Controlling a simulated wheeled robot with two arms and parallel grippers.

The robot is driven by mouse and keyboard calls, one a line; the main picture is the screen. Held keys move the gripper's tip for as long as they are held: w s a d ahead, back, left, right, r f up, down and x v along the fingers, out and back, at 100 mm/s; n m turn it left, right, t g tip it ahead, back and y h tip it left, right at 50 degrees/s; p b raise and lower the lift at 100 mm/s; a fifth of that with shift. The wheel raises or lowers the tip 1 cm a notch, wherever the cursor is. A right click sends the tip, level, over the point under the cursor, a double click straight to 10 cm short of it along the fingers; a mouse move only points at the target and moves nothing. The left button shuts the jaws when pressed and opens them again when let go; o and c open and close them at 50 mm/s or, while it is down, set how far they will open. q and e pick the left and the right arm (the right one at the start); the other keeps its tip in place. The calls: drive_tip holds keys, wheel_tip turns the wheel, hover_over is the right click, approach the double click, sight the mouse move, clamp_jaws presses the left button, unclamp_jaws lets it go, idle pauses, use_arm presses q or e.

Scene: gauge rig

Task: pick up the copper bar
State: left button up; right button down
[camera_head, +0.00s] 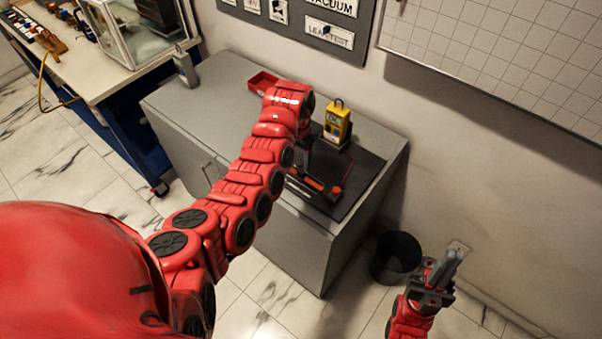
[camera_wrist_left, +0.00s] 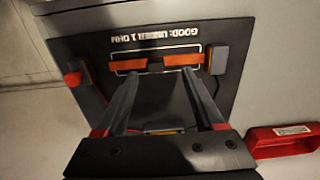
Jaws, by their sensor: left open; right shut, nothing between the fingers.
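The copper bar (camera_wrist_left: 183,60) lies on a black mat (camera_wrist_left: 228,88) in the left wrist view, inside a white outline under printed text. It shows as two orange stretches with a dark section between; I cannot tell whether this is one piece. Orange also shows at the bar (camera_head: 312,182) in the head view, partly hidden by my left arm. My left gripper (camera_wrist_left: 162,76) is open, its fingers apart and pointing toward the bar, with nothing held. I cannot tell its exact height above the bar. My right gripper (camera_head: 446,268) is shut and empty, away from the cabinet at right.
A red tray (camera_wrist_left: 283,143) sits beside the mat on the grey cabinet (camera_head: 215,90). Dark blocks (camera_wrist_left: 219,60) flank the bar. A black bin (camera_head: 396,257) stands on the floor. The cabinet top's left part is mostly clear.

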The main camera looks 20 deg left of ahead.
sight(301, 171)
use_arm(q)
drive_tip(key=shift+w+d+f+p, duration=0.1)
drive_tip(key=shift+d+f+p, duration=0.05)
drive_tip(key=shift+f+p, duration=0.2)
drive_tip(key=f, duration=0.2)
drive_tip(key=f+p, duration=0.1)
drive_tip(key=shift+d+f, duration=0.3)
drive_tip(key=shift+f, duration=0.65)
clamp_jaws()
